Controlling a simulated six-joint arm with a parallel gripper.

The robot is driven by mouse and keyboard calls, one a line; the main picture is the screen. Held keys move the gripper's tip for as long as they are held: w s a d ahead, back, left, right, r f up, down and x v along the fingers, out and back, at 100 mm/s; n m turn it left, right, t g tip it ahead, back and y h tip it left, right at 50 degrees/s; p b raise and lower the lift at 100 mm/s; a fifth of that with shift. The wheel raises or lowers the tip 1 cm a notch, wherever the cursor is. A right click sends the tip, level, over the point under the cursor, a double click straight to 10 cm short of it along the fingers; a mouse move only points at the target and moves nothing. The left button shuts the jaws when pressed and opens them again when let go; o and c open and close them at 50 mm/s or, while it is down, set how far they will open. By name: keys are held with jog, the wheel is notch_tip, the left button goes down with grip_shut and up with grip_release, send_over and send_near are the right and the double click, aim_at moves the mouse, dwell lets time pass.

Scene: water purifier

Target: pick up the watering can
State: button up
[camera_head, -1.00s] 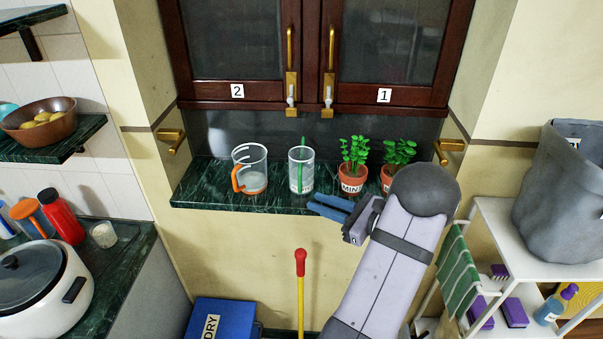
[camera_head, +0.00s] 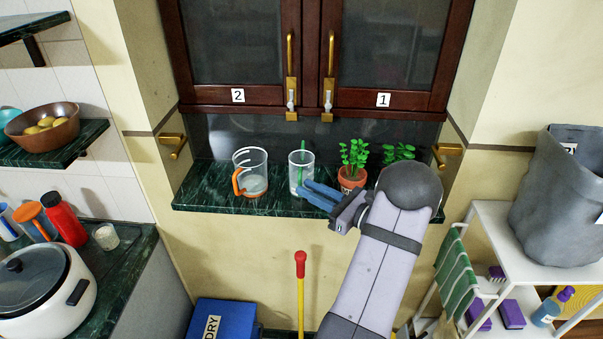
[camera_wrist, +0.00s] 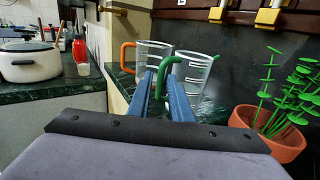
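I see nothing plainly shaped like a watering can. Two clear jugs stand upright on the green marble ledge. One jug (camera_head: 253,178) has an orange handle. The other jug (camera_head: 300,165), to its right, has a green handle facing my side; in the wrist view this jug (camera_wrist: 197,72) shows beyond the fingers. My gripper (camera_head: 302,189) is open, with its blue fingers pointing left toward the green-handled jug. In the wrist view the green handle shows between the fingertips (camera_wrist: 161,82). I cannot tell whether the fingers touch it.
A potted mint plant (camera_head: 350,178) stands close behind my fingers, right of the jugs. A second potted plant (camera_head: 398,152) is partly hidden by my arm. Cabinet doors (camera_head: 390,45) are above the ledge (camera_head: 215,200). A red-tipped yellow pole (camera_head: 300,290) stands below.

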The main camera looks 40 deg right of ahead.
aim_at(301, 184)
jog(key=shift+w+a+p, duration=0.15)
jog(key=shift+w+p, duration=0.2)
jog(key=shift+w, duration=0.6)
jog(key=shift+w+a+p, duration=0.15)
jog(key=shift+w+p, duration=0.2)
jog(key=shift+w, duration=0.55)
jog(key=shift+f, duration=0.1)
grip_shut()
jog(key=shift+s+a+r+b, duration=0.1)
jog(key=shift+s+r+b, duration=0.05)
jog(key=shift+r+b, duration=0.3)
